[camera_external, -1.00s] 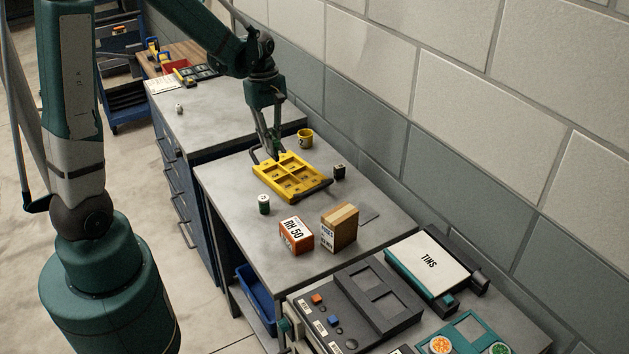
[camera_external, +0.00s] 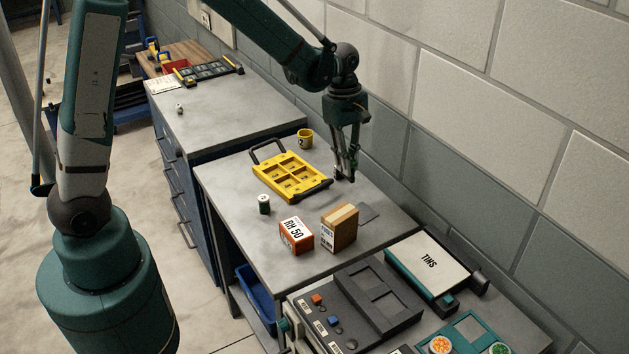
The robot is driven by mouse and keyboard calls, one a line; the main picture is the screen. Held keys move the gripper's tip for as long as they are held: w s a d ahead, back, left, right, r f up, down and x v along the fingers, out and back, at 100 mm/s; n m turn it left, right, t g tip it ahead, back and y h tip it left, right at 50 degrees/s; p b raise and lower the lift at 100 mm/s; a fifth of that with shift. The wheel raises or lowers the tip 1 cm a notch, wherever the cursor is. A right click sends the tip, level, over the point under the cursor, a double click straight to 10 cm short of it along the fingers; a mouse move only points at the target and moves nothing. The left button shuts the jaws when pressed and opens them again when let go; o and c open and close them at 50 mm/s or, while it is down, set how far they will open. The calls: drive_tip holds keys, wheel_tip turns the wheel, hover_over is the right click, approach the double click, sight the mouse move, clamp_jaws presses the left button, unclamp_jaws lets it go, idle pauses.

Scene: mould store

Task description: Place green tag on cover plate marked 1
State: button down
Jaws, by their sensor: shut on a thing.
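My gripper (camera_external: 345,176) is shut above the back right part of the grey bench, right of the yellow tray (camera_external: 284,194). What it grips is too small and dark to make out, so I cannot tell whether it is the green tag. The tray has several compartments with small markings that I cannot read. I cannot make out a cover plate marked 1.
A dark panelled rack (camera_external: 210,70) lies on the far left bench. The wall is close behind.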

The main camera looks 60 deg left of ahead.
drive_tip(key=w+d, duration=0.2)
drive_tip(key=d, duration=0.3)
drive_tip(key=shift+d, duration=0.35)
approach(363, 215)
drive_tip(key=shift+d, duration=0.25)
idle(0.4)
drive_tip(key=shift+f, duration=2.05)
drive_tip(key=shift+f, duration=0.2)
drive_tip(key=c, duration=2.5)
unclamp_jaws()
drive_tip(key=shift+o, duration=0.2)
